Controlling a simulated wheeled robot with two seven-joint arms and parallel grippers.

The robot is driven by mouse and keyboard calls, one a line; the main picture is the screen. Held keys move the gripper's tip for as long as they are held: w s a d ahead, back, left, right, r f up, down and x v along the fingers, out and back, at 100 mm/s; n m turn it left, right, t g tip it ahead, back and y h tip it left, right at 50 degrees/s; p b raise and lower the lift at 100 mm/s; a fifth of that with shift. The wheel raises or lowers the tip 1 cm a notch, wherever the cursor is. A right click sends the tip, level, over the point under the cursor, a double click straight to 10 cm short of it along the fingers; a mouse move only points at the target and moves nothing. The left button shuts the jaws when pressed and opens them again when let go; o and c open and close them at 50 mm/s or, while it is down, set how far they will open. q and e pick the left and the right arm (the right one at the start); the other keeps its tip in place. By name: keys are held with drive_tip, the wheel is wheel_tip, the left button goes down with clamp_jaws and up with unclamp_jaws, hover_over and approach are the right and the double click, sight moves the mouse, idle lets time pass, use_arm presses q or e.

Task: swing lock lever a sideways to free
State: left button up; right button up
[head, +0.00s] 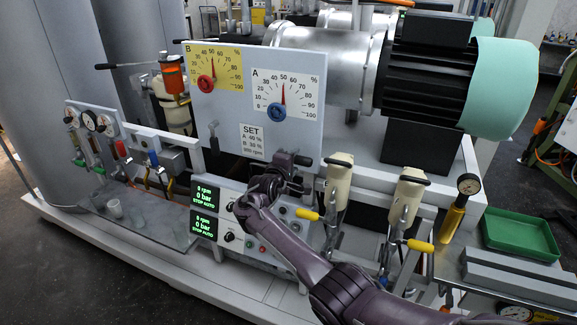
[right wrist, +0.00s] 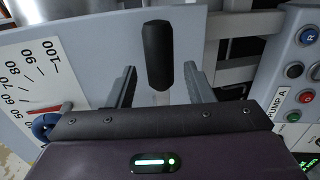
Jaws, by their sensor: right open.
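The black grip of a lever, likely lock lever a (right wrist: 157,55), stands between the two fingers of my right gripper (right wrist: 158,85) in the right wrist view. The fingers are apart, with a visible gap on each side of the grip. In the head view my right gripper (head: 298,172) is just below the A dial (head: 284,97), at the lower right of the grey dial panel, and hides this lever. A similar black lever (head: 214,134) hangs lower left on the panel, below the B dial (head: 212,70). My left gripper is not in view.
Control boxes with green displays (head: 204,197) sit below the panel. Two cream-coloured valve bodies with yellow handles (head: 335,185) stand right of my gripper. In the right wrist view, a button panel marked PUMP A (right wrist: 296,85) is close on the right.

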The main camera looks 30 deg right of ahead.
drive_tip(key=v, duration=0.5)
drive_tip(key=shift+r, duration=0.1)
idle(0.3)
